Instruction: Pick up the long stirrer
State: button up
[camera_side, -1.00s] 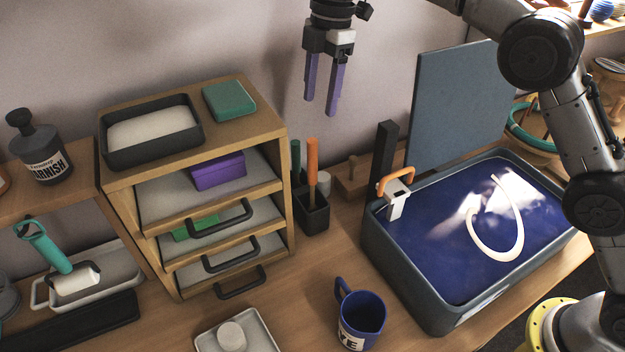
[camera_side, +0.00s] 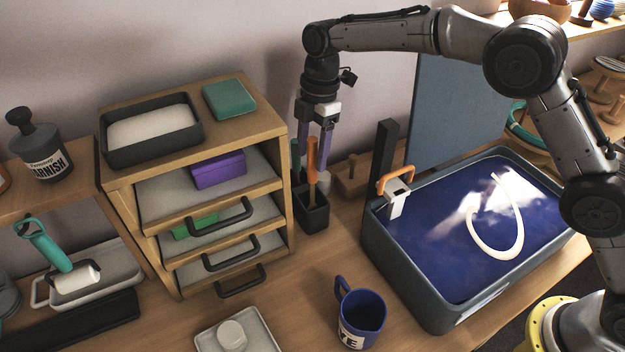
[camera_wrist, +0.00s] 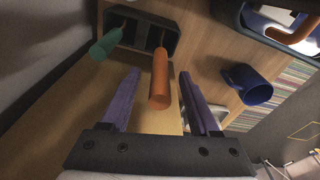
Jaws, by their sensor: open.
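The long stirrer with an orange handle (camera_side: 312,153) stands upright in a dark holder (camera_side: 313,217) beside the drawer unit. A shorter green-handled tool (camera_side: 295,156) stands in the same holder, to its left. My gripper (camera_side: 314,160) is open, with purple fingers pointing down around the top of the orange handle. In the wrist view, the orange handle (camera_wrist: 160,80) lies between the two spread fingers, apart from both. The green handle (camera_wrist: 105,44) is outside the left finger. The stirrer's lower end is hidden in the holder.
The wooden drawer unit (camera_side: 281,186) stands close on the left. A blue-filled vat (camera_side: 374,247) with an orange-handled clip (camera_side: 396,184) is on the right. A dark upright post (camera_side: 384,150) stands between. A blue mug (camera_side: 362,318) is in front.

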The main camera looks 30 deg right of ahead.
aim_at(312, 183)
jog(key=shift+a+f, duration=0.15)
jog(key=shift+f, duration=1)
grip_shut()
